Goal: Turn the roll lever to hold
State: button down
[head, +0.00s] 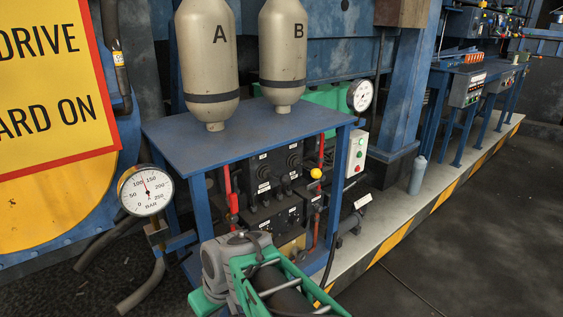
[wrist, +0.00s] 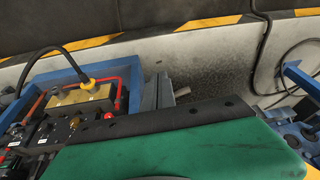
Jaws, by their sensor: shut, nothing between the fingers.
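A black control panel (head: 275,185) with several small levers and knobs stands under the blue table. A lever with a round yellow knob (head: 316,173) sticks out at its right side. The panel labels are too small to read, so I cannot tell which lever is the roll lever. My gripper (head: 280,285), green and grey, is in front of and below the panel in the head view, apart from the yellow knob. It is shut and empty; its fingertips are not clearly seen. In the wrist view a green part of mine covers the lower middle, with the panel's levers (wrist: 72,124) at the left.
Two cylinders, A (head: 207,60) and B (head: 283,50), stand on the blue table (head: 240,130). A pressure gauge (head: 145,190) is at the left. Red pipes (head: 231,190) run beside the panel. A grey bottle (head: 418,175) stands on the striped ledge.

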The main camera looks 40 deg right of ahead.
jog(key=w+d+r+t+p, duration=0.3)
jog(key=w+d+r, duration=0.1)
jog(key=d+r, duration=0.35)
jog(key=w+d+r+t+p, duration=0.3)
jog(key=d+r, duration=0.3)
jog(key=d, duration=0.2)
jog(key=s+d+r+t+h+p, duration=0.2)
jog(key=s+d+r+t+p, duration=0.25)
jog(key=d+r, duration=0.95)
jog(key=w+d+f, duration=0.3)
jog(key=w+f, duration=0.5)
jog(key=shift+w+f+n+t, duration=0.3)
jog(key=shift+t, duration=0.15)
jog(key=shift+d, duration=0.1)
